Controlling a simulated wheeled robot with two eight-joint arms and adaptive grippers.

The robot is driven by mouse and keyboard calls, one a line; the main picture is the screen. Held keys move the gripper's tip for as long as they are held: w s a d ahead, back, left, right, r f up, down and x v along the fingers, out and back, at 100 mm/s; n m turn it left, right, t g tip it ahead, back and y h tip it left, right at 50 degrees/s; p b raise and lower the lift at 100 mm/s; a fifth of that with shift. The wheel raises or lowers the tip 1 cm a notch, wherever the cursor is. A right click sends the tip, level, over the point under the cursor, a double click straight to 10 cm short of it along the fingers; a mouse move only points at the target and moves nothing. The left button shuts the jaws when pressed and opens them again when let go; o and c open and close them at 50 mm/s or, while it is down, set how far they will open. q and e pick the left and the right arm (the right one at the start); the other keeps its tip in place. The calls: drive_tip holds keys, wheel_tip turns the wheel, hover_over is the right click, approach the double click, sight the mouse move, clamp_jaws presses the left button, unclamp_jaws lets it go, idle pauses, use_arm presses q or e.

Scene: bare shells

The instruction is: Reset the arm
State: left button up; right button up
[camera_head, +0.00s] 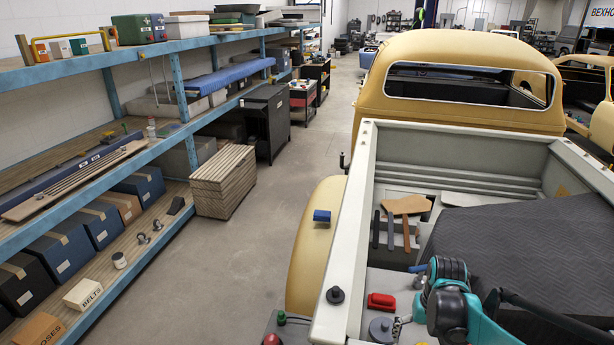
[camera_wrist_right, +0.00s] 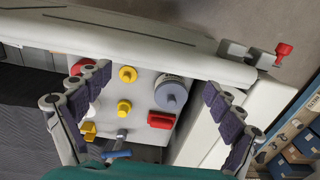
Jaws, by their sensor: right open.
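My right arm (camera_head: 452,300), teal and dark grey, reaches in from the lower right of the head view, over the truck bed. My right gripper (camera_wrist_right: 155,80) shows in the right wrist view with its two padded fingers spread wide and nothing held between them. Beyond the fingers is a light surface with yellow knobs (camera_wrist_right: 127,74), a red block (camera_wrist_right: 162,120) and a grey round-topped container (camera_wrist_right: 171,94). I cannot tell how far they are from the fingers. My left arm and gripper are not in view.
The pale truck bed wall (camera_head: 345,220) runs beside my arm. A red block (camera_head: 381,301) and grey disc (camera_head: 382,328) lie near it. A dark quilted cover (camera_head: 520,240) fills the bed's right. Shelves (camera_head: 130,150) line the left; the aisle floor (camera_head: 270,210) is clear.

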drive_tip(key=b, duration=0.1)
drive_tip(key=a+f+b, duration=0.1)
drive_tip(key=b, duration=0.1)
drive_tip(key=shift+s+a+f+t, duration=0.2)
drive_tip(key=shift+s+a+t, duration=0.1)
drive_tip(key=shift+t, duration=0.1)
drive_tip(key=s+a+f+n+t+b, duration=0.1)
drive_tip(key=s+a+f+t+b, duration=0.2)
drive_tip(key=f+b, duration=0.4)
drive_tip(key=s+a+f+n+t+b, duration=0.1)
drive_tip(key=s+a+f+t+b, duration=0.2)
drive_tip(key=b, duration=1.1)
drive_tip(key=s+a+f, duration=0.3)
drive_tip(key=s+f, duration=0.1)
drive_tip(key=shift+n, duration=0.3)
drive_tip(key=shift+s+f, duration=0.1)
drive_tip(key=shift+f, duration=0.05)
